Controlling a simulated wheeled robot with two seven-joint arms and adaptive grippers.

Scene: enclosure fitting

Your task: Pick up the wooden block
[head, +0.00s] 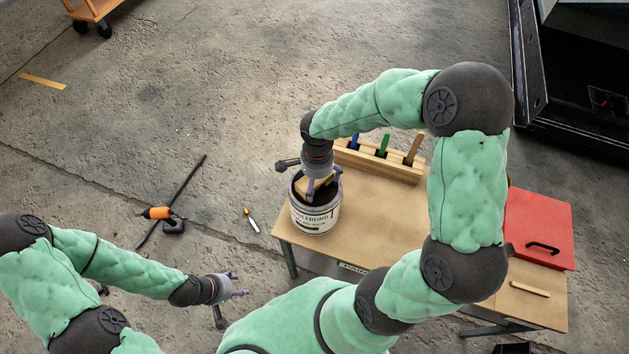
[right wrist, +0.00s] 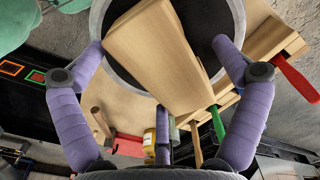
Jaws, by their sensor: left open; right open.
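The wooden block (right wrist: 160,55) is a pale, oblong piece standing in a white bucket with a dark inside. In the head view the bucket (head: 314,219) stands at the left end of the table, and only a little of the block (head: 303,186) shows beneath my right gripper (head: 322,190). In the right wrist view my right gripper (right wrist: 158,47) is open, with one purple finger on each side of the block. A gap shows between the block and the right finger; contact on the left is unclear. My left gripper (head: 238,287) is open and empty, left of the table.
A red panel (head: 540,228) with a black handle and a wooden stick (head: 530,289) lie at the table's right. An orange tool (head: 158,213) lies on the floor. The table's middle is clear.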

